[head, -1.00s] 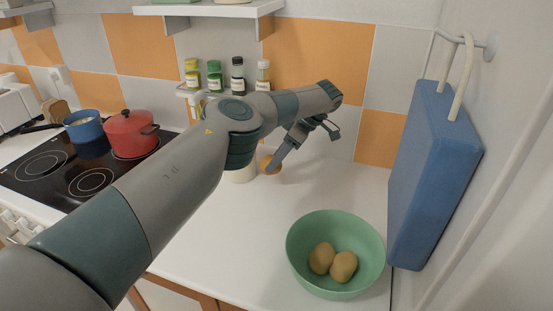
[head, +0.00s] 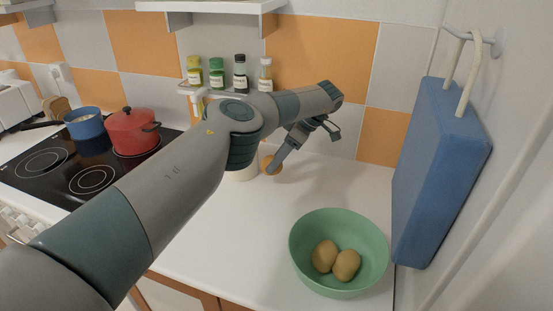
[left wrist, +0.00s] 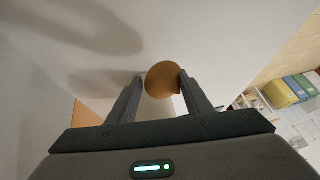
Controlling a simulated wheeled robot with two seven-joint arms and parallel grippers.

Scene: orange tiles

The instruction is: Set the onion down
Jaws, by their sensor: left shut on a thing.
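The onion (head: 267,162) is a round, brown-orange thing at the back of the white counter (head: 230,235), partly hidden behind a finger in the head view. My left gripper (head: 274,168) is shut on it. In the left wrist view the onion (left wrist: 162,80) sits between the tips of the two fingers. I cannot tell whether the onion touches the counter. My right gripper is in neither view.
A green bowl (head: 305,268) with two brown potato-like things (head: 335,260) stands at the front right. A blue board (head: 435,170) hangs on the right wall. A red pot (head: 133,133) and blue pot (head: 85,125) are on the stove.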

